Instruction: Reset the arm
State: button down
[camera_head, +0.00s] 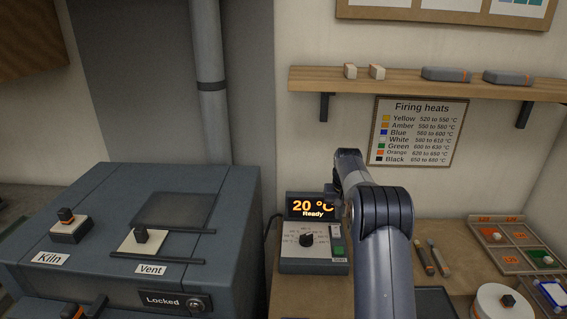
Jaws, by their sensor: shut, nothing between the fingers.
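My arm (383,240) rises from the bottom of the picture and bends in front of the kiln controller. My gripper (334,199) shows only in small part, at the right edge of the controller's display, and my arm hides the rest. It is shut with nothing in it. I cannot tell whether it touches the controller. The display (311,207) reads 20 °C, Ready.
The kiln (100,225) stands at left, with Kiln and Vent knobs and a panel reading Locked. A wooden shelf (410,84) and a Firing heats chart (419,131) are on the wall. Pens (437,258), a sectioned tray (483,226) and a white round container (500,301) are at right.

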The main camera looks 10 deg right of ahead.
aim_at(336, 233)
jog(key=shift+f+b, duration=2.7)
jog(key=shift+f, duration=0.65)
jog(key=shift+r, duration=0.15)
jog(key=shift+r, duration=0.1)
